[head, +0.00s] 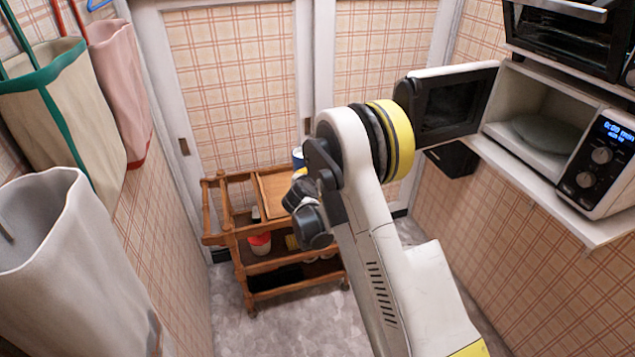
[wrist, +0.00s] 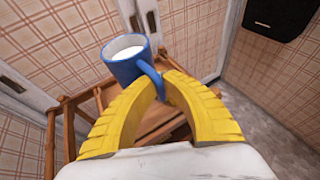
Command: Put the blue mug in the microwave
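The blue mug (wrist: 122,70) is upright in the wrist view, with a white interior; a small blue part of it (head: 298,155) shows behind my arm in the head view. My gripper (wrist: 163,86) has its yellow fingers closed together on the mug's handle, and the mug is above the wooden trolley. In the head view my gripper is mostly hidden by my arm. The microwave (head: 590,207) is on the shelf at the right. Its door (head: 455,103) is swung open to the left, and a round plate (head: 545,134) lies inside the otherwise empty-looking cavity.
The wooden trolley (head: 228,240) stands by the back wall with several items on its lower shelves. A toaster oven (head: 570,40) sits above the microwave. A black box (head: 452,159) is on the wall under the door. Bags (head: 60,100) hang at the left.

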